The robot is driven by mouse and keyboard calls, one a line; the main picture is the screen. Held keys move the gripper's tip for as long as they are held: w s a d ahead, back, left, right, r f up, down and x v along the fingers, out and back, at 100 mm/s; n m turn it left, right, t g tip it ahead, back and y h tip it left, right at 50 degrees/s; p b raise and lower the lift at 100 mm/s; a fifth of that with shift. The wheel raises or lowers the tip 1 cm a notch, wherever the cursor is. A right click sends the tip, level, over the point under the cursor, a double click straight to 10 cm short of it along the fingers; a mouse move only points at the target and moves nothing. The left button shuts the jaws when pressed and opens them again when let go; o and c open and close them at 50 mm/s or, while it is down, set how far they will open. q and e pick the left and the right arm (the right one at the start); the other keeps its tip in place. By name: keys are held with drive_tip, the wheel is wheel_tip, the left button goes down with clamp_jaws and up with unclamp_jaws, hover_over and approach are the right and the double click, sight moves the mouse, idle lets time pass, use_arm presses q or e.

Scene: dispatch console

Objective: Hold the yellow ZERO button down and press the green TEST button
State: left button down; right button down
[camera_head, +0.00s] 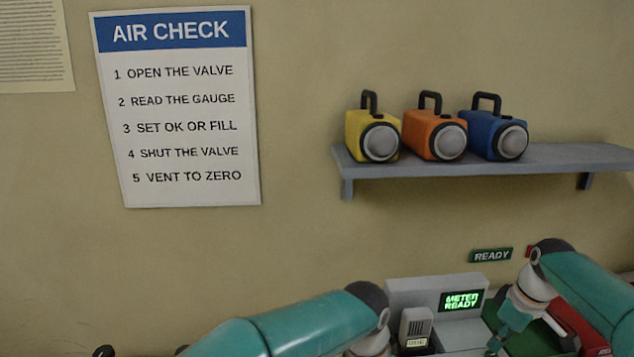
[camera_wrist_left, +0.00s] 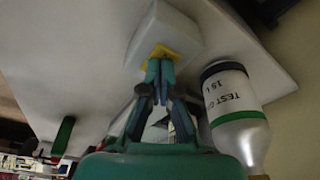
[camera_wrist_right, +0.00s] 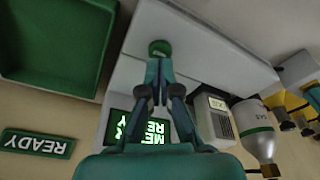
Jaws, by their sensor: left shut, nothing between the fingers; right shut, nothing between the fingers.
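The yellow ZERO button (camera_wrist_left: 163,50) shows on a pale box (camera_wrist_left: 170,30) in the left wrist view. My left gripper (camera_wrist_left: 160,64) is shut and empty, its tips over the yellow; they partly hide it, and I cannot tell whether it is pressed down. The green TEST button (camera_wrist_right: 160,47) is on the grey meter console (camera_wrist_right: 200,40) in the right wrist view. My right gripper (camera_wrist_right: 159,64) is shut and empty, its tips right by the green button; contact is unclear. In the head view the meter screen (camera_head: 461,301) reads METER READY, and my right gripper (camera_head: 495,343) is low at the right.
A test gas bottle (camera_wrist_left: 232,100) stands close beside my left fingers. A grey device with a grille (camera_wrist_right: 215,117) and a bottle (camera_wrist_right: 257,125) are right of my right gripper. A green tray (camera_wrist_right: 105,60) and a READY sign (camera_wrist_right: 37,143) are left.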

drive_tip(key=shift+f, duration=1)
idle(0.3)
drive_tip(key=shift+r, duration=0.1)
idle(0.3)
drive_tip(key=shift+r, duration=3.45)
